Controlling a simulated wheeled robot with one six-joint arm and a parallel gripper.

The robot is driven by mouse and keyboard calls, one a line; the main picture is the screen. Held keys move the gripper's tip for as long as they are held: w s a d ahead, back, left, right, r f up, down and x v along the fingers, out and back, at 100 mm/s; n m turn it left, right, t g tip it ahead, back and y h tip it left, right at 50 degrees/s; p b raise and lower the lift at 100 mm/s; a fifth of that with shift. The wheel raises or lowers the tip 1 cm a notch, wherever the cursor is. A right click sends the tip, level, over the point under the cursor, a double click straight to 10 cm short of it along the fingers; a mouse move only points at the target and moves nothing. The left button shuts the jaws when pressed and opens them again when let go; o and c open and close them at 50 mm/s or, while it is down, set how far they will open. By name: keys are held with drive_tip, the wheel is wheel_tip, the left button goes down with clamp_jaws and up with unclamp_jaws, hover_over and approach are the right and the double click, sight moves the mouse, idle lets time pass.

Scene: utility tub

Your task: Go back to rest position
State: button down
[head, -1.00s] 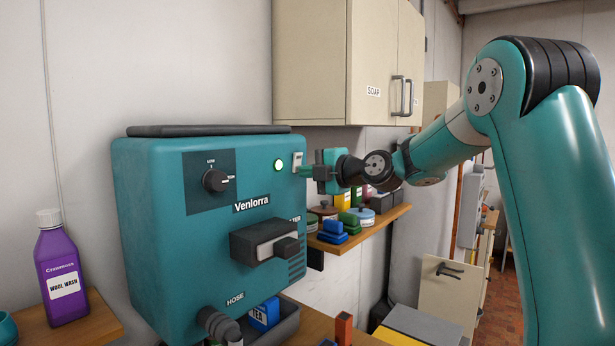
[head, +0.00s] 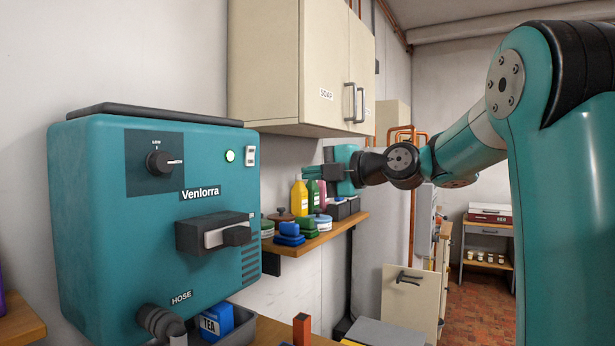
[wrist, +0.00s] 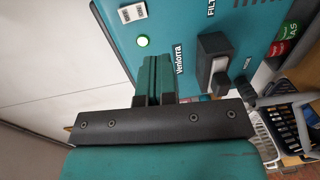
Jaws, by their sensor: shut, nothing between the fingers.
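My gripper (head: 312,173) is shut and empty, its fingers pointing left, in the air to the right of the teal Venlorra machine (head: 100,240). In the wrist view my gripper's fingers (wrist: 153,78) lie together in front of the machine's panel (wrist: 190,20). The machine has a lit green light (head: 230,156) and a white switch (head: 251,156) beside it. In the head view a clear gap shows between the fingertips and the switch. My arm reaches in from the right.
A wall cabinet (head: 290,70) labelled SOAP hangs above my gripper. Below it a wooden shelf (head: 325,236) holds bottles, tins and blocks. A grey bin (head: 250,328) with a blue TEA box (head: 216,322) stands low in front. Open floor (head: 480,300) shows at the right.

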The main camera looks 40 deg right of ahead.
idle(0.3)
drive_tip(key=s+a+f+m+g, duration=0.4)
drive_tip(key=a+f, duration=0.2)
drive_tip(key=a, duration=0.4)
drive_tip(key=s+a+f+m+g, duration=0.3)
drive_tip(key=s+a+f+g, duration=0.1)
drive_tip(key=a+f, duration=0.4)
drive_tip(key=s+a+f+m+g+h, duration=0.1)
drive_tip(key=s+a+f+m+g, duration=0.2)
drive_tip(key=s, duration=0.6)
drive_tip(key=s+a+f+m+g+h, duration=0.1)
drive_tip(key=s+a+f+m+g, duration=0.2)
drive_tip(key=s, duration=0.7)
wheel_tip(320, 180, down, 4)
drive_tip(key=m+g, duration=0.1)
drive_tip(key=m, duration=0.1)
drive_tip(key=shift+s+m+g+h, duration=0.25)
drive_tip(key=shift+m+g+h, duration=0.05)
drive_tip(key=shift+m+h, duration=0.1)
